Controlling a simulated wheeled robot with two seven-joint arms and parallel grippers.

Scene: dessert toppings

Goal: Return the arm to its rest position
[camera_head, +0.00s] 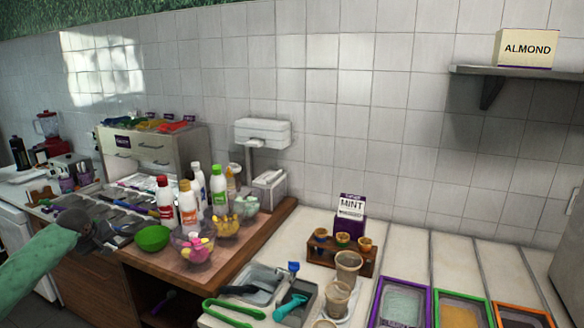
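My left arm comes in from the left edge with a pale green sleeve. My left gripper (108,238) is dark grey and small in the picture. It appears in front of the metal topping trays, just left of the green bowl (153,238). I cannot make out its fingers well enough to tell whether they are open or shut, and I see no object clearly held in it. My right gripper is not in view.
A wooden counter (183,270) holds several sauce bottles (188,202) and glass bowls of toppings close right of my gripper. A white tiled counter (410,215) holds cups, a mint sign (350,207), green tongs (233,313) and coloured-frame trays. An almond box (527,48) sits on a wall shelf.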

